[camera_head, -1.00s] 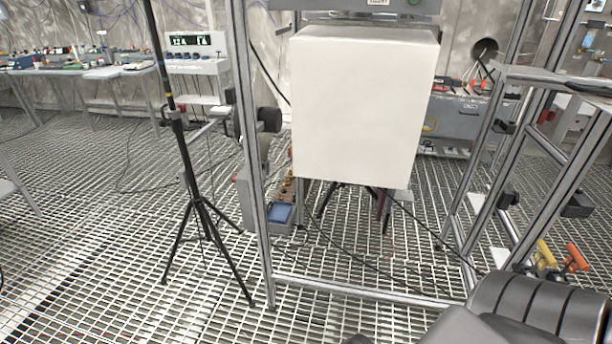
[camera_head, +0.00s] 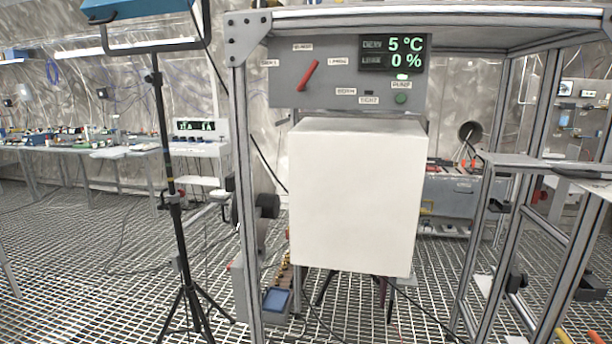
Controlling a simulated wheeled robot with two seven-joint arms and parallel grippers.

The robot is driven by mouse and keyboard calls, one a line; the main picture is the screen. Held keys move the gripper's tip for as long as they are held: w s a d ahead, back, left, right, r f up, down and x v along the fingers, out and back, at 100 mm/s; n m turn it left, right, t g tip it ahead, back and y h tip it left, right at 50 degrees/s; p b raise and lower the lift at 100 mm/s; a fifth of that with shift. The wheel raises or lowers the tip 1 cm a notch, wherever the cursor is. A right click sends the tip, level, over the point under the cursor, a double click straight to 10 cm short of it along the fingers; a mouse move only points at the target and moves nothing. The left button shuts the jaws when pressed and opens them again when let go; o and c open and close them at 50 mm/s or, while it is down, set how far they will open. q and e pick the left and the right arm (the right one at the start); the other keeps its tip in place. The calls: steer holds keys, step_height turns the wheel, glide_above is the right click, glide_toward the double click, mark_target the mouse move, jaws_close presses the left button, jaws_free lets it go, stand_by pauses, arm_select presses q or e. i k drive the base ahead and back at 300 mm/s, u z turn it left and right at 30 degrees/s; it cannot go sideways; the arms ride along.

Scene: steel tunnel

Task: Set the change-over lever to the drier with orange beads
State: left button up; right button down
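The red change-over lever (camera_head: 308,75) is on the grey control panel (camera_head: 345,98) at the top centre of the head view. It is tilted, its upper end leaning right. Small labels stand at its left, above it and at its right, too small to read surely. No drier with orange beads can be made out clearly; a narrow column with brownish-orange parts (camera_head: 286,275) stands low behind the left frame post, partly hidden. Neither of my grippers is in view.
A large white box (camera_head: 355,195) hangs below the panel inside a metal frame (camera_head: 247,200). The panel's display (camera_head: 391,53) reads 5 °C and 0 %, with a green button (camera_head: 401,98) below. A black tripod (camera_head: 180,230) stands left. Grating floor lies open at left.

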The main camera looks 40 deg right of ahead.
mark_target(301, 87)
steer(key=u, duration=0.9)
steer(key=i, duration=0.75)
steer(key=z, duration=1.35)
